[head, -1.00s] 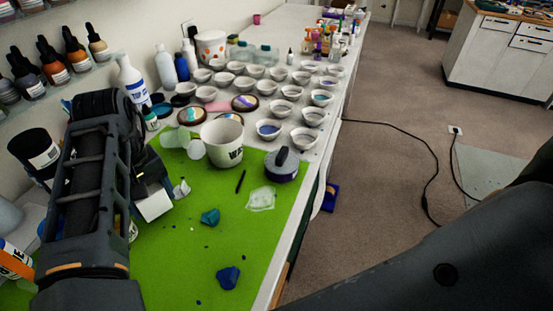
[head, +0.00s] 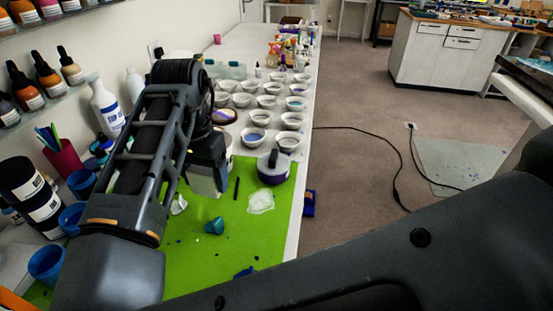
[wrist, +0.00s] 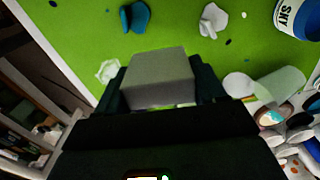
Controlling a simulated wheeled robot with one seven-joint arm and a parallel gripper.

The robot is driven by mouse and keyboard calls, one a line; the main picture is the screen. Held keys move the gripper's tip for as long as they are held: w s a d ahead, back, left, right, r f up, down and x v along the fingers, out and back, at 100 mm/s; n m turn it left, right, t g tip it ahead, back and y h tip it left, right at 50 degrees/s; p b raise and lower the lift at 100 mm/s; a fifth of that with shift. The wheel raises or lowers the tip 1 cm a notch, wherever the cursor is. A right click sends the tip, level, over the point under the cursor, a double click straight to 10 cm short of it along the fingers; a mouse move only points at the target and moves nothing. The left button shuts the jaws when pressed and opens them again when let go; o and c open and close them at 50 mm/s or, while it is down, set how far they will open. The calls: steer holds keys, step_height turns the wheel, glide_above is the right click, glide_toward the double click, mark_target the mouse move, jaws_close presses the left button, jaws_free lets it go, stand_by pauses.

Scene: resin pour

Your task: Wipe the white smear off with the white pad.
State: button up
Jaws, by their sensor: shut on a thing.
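The white smear (head: 261,200) is a pale, irregular patch on the green mat (head: 215,262), near the mat's right edge. It also shows in the wrist view (wrist: 108,71), left of the pad. My gripper (head: 205,160) is shut on the white pad (head: 207,181), a pale block that also fills the middle of the wrist view (wrist: 157,78). The pad is over the mat, left of the smear in the head view and apart from it. My arm hides part of the mat and table behind it.
A teal lump (head: 215,226), a white crumpled lump (head: 179,204) and a dark stick (head: 236,188) lie on the mat. Several white bowls (head: 257,139) stand farther back. Open floor lies right of the table.

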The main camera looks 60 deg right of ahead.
steer(key=s+d+r+m+b, duration=0.25)
steer(key=s+d+m, duration=0.8)
steer(key=m, duration=0.65)
steer(key=shift+s+a+f+b, duration=0.2)
steer(key=shift+a+f+b, duration=0.1)
steer(key=shift+f+b, duration=0.25)
steer(key=shift+s+a+f+b, duration=0.2)
steer(key=shift+a+f+b, duration=0.1)
steer(key=shift+f+b, duration=0.3)
steer(key=shift+s+a+f+b, duration=0.2)
steer(key=shift+a+f+b, duration=0.15)
steer(key=shift+f, duration=0.3)
